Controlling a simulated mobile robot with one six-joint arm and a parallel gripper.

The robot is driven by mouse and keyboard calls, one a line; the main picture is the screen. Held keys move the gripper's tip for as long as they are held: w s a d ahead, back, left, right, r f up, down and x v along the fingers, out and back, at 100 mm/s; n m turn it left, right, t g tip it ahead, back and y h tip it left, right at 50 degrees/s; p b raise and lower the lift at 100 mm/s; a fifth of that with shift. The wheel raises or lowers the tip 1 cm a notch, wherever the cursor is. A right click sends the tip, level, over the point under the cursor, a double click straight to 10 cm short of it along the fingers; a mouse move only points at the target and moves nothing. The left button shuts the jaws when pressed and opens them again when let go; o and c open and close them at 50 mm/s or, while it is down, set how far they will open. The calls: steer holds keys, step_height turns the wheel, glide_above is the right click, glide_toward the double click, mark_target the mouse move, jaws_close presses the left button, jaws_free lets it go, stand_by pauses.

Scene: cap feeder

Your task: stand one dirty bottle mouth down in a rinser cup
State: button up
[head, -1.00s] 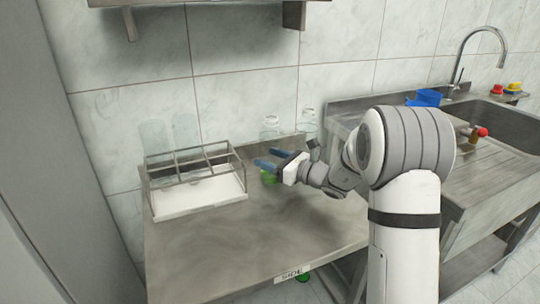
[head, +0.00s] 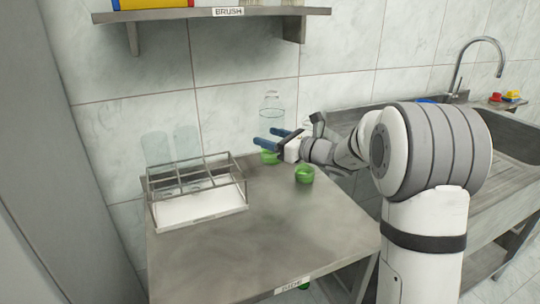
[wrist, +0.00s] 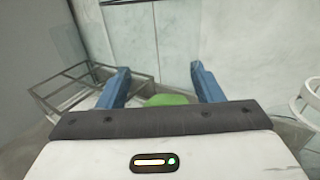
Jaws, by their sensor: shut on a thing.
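My gripper (head: 268,138) is shut on a clear bottle (head: 272,105) with green residue (head: 269,158) in its bottom. The bottle is upright, neck up, its body between the blue fingers. In the wrist view my gripper (wrist: 160,85) has the green residue (wrist: 166,99) between its fingers; the clear glass hardly shows. A second bottle with green in its bottom (head: 304,175) stands on the table to the right, its upper part mostly hidden behind my wrist. A wire rack (head: 196,205) with compartments stands on the left. Two clear, flat-topped vessels (head: 155,149) stand in its back row; their mouths do not show.
The metal table (head: 260,240) is bare in front. A shelf labelled BRUSH (head: 220,14) hangs above. A sink (head: 515,135) with a tap is on the right, behind my arm. Tiled wall is close behind, and a grey panel (head: 45,150) stands at far left.

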mark_target(271, 92)
step_height(271, 92, up, 13)
steer(key=p, duration=0.5)
steer(key=shift+f, duration=0.2)
